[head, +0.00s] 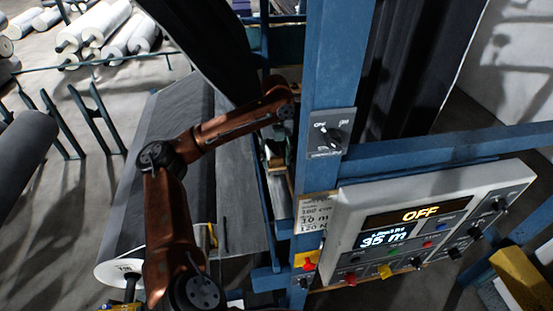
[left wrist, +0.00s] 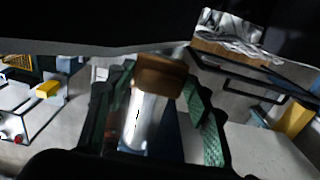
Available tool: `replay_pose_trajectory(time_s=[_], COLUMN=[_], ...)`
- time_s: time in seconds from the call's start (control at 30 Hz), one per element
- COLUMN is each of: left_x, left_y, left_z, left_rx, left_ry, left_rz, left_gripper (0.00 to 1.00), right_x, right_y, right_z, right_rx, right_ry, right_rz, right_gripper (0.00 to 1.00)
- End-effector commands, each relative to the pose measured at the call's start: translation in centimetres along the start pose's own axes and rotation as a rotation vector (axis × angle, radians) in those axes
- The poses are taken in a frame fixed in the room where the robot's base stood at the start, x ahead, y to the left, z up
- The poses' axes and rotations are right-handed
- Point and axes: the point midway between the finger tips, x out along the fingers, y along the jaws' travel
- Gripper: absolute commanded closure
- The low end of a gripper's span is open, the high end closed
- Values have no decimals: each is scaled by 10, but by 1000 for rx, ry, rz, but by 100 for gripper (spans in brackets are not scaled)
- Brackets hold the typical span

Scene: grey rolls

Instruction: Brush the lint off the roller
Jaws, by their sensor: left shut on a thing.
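My left gripper (head: 276,152) is small and partly hidden behind the blue post in the head view. In the left wrist view, my left gripper (left wrist: 158,88) has its green-padded fingers on either side of a brush-like tool with a brown wooden block (left wrist: 160,74) and a shiny metal part (left wrist: 143,122). It is shut on this tool. A wide dark surface (left wrist: 80,47) spans the top of that view, beyond the tool; I cannot tell whether it is the roller or cloth. No lint can be made out. My right gripper is not in view.
A control panel (head: 430,225) reads OFF and 35 m. A rotary switch (head: 328,135) sits on the blue post (head: 333,60) close beside my left forearm. Dark cloth (head: 205,45) hangs above the arm. Grey sheet (head: 165,125) lies left, with white rolls (head: 105,25) behind.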

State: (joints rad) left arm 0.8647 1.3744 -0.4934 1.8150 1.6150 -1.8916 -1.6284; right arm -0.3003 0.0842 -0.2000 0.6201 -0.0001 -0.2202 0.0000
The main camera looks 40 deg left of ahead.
Motion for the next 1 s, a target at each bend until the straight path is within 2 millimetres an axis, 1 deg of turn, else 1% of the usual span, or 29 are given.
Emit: replay_pose_trajectory(time_s=[0.2,0.4,0.57,0.83,1.0], left_x=[1,2,3,5,5], left_y=[0,0,0,0,0], left_z=[-18,-29,-34,-55,-62], left_rx=[2,1,0,1,0], left_ry=[-2,-1,0,-1,0], left_rz=[0,0,-1,-1,-1], left_gripper=[72,72,72,72,72], right_x=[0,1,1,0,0], right_y=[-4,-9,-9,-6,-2], right_z=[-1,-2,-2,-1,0], right_rx=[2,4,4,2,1], right_ry=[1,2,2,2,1], right_rz=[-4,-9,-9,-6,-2], right_gripper=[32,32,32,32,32])
